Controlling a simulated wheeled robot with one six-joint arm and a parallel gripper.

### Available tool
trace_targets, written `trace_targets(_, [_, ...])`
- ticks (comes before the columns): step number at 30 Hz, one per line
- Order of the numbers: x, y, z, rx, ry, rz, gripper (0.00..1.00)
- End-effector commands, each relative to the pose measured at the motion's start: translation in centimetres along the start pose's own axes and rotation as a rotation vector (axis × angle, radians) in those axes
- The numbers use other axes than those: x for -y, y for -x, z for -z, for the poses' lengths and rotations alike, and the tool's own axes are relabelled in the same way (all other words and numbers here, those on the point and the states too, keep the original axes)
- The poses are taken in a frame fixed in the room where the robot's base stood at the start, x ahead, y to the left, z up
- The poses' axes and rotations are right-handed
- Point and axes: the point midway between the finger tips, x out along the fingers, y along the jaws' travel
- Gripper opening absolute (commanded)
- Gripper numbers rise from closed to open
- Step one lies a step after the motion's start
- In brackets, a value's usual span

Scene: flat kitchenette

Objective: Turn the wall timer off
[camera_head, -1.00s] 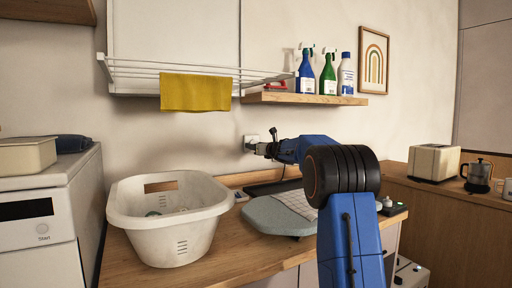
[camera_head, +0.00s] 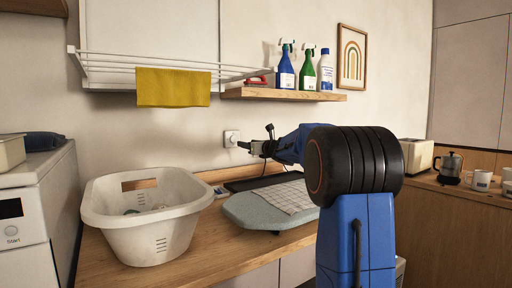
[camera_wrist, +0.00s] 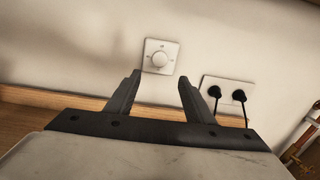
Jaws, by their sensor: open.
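The wall timer (camera_wrist: 160,57) is a white square plate with a round white knob, fixed to the wall. In the wrist view it sits beyond and between my open fingertips, and nothing is held. In the head view the timer (camera_head: 231,138) is on the wall above the counter, left of my gripper (camera_head: 246,147). The gripper also shows in the wrist view (camera_wrist: 158,85), its two dark fingers apart and pointing at the wall. A gap to the knob appears to remain. The knob's setting is too small to read.
A double socket (camera_wrist: 228,95) with two black plugs is right of the timer. A white laundry basket (camera_head: 150,232) and an ironing board (camera_head: 245,212) stand on the counter. A wooden shelf (camera_head: 285,95) with bottles and a drying rack (camera_head: 90,62) are above.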

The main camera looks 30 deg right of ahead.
Motion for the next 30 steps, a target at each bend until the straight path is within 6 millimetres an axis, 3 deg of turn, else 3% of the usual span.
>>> trace_targets(6, [0.0, 3.8, 0.0, 0.0, 0.0, 0.001, 0.48])
trace_targets(12, [0.0, 5.5, 0.1, -0.001, 0.0, -0.001, 0.48])
trace_targets(30, [0.0, 5.8, 0.1, 0.0, 0.0, -0.001, 0.48])
